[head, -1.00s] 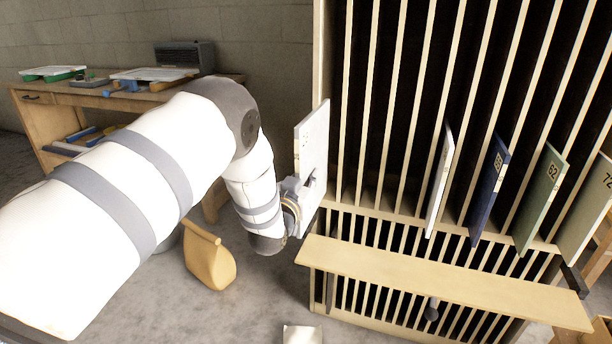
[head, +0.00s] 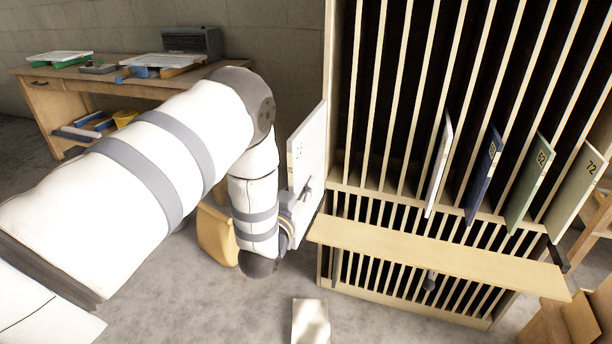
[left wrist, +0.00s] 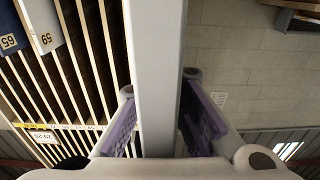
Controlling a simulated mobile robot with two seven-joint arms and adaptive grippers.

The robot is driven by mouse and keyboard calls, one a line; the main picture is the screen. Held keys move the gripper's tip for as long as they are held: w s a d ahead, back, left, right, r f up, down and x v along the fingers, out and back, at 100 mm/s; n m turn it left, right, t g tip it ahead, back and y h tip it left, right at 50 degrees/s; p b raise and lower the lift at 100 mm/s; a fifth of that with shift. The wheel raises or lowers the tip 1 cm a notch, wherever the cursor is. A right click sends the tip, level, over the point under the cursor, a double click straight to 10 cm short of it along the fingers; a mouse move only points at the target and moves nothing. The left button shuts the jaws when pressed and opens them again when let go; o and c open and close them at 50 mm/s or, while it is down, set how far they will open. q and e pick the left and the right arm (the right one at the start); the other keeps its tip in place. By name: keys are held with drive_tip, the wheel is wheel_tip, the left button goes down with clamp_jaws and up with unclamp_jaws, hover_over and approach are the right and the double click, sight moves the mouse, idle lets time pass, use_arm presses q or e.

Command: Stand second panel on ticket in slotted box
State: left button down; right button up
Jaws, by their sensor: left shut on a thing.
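My left gripper (head: 297,208) is shut on a white panel (head: 306,150), held upright on edge at the front left of the slotted box (head: 434,211). The panel appears outside the slots, beside the left post. In the left wrist view, the panel (left wrist: 156,60) runs between the purple finger pads. Another white panel (head: 438,165) stands in the box, with a blue panel (head: 484,175), a green panel (head: 529,183) and a pale panel numbered 72 (head: 576,195) to its right. A small white ticket (left wrist: 44,137) shows on the box in the left wrist view. My right gripper is not in view.
A wooden ledge (head: 440,258) juts out from the box front below the panels. A yellow bag (head: 215,236) stands on the floor behind my left arm. A wooden desk (head: 50,95) with trays is at the back left. A pale block (head: 310,321) lies in front.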

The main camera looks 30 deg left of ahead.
use_arm(q)
drive_tip(key=v, duration=0.6)
drive_tip(key=shift+s, duration=0.4)
drive_tip(key=shift+d, duration=0.1)
